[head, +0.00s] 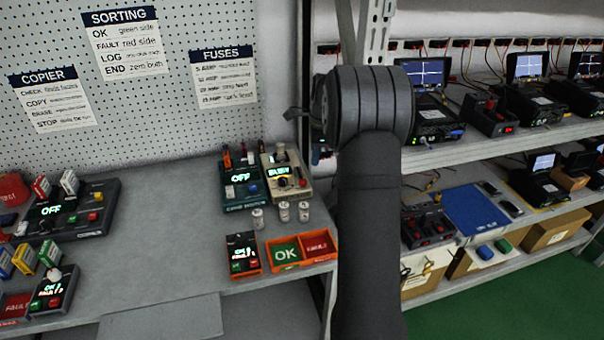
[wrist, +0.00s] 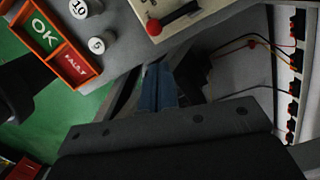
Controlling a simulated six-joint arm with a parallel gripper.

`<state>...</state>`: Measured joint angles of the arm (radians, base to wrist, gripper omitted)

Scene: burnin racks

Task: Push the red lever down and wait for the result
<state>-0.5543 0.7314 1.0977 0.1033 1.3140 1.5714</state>
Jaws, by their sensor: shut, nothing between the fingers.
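The red lever shows in the wrist view as a red ball knob (wrist: 153,27) on a stem, on a cream tester box (wrist: 200,6) at the top. In the head view the cream box (head: 296,163) stands at the bench's right end, its lit display seeming to read BUSY, with a small red knob (head: 303,183) at its lower right. My gripper (wrist: 157,66) is shut and empty, its bluish fingers pointing toward the box. It appears just below the knob in the wrist view, with no clear contact. In the head view my arm hides most of the gripper.
A dark green box (head: 240,190) reading OFF stands left of the cream one. Several small numbered cylinders (head: 284,211) and an orange OK/FAULT tray (head: 290,266) sit in front. A rack upright (head: 377,30) and instrument shelves stand right of the bench.

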